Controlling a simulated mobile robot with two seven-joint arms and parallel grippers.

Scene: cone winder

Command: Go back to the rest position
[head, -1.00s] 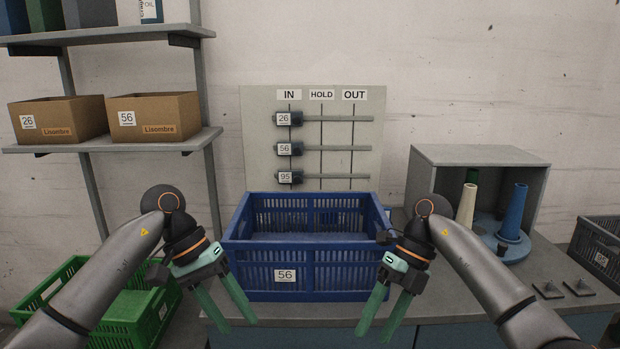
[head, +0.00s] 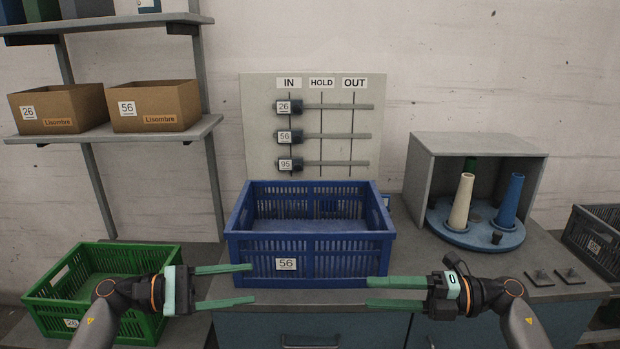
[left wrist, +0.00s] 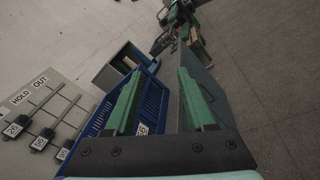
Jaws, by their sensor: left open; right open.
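My left gripper (head: 252,284) is open and empty in front of the left part of the blue crate (head: 335,268) labelled 56. Its green fingers point right in the head view. In the left wrist view its two fingers (left wrist: 160,92) are spread apart with nothing between them. My right gripper (head: 368,293) is open and empty in front of the right part of the crate, with its fingers pointing left. The fingertips of the two grippers face each other with a gap between them. The crate stands on the counter and looks empty.
A green crate (head: 62,299) stands low at the left. Cardboard boxes (head: 155,106) sit on the shelf. A slider board (head: 262,166) stands behind the blue crate. A grey cabinet (head: 425,170) and a blue turntable (head: 470,237) with cones stand at the right. A dark crate (head: 595,240) is at far right.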

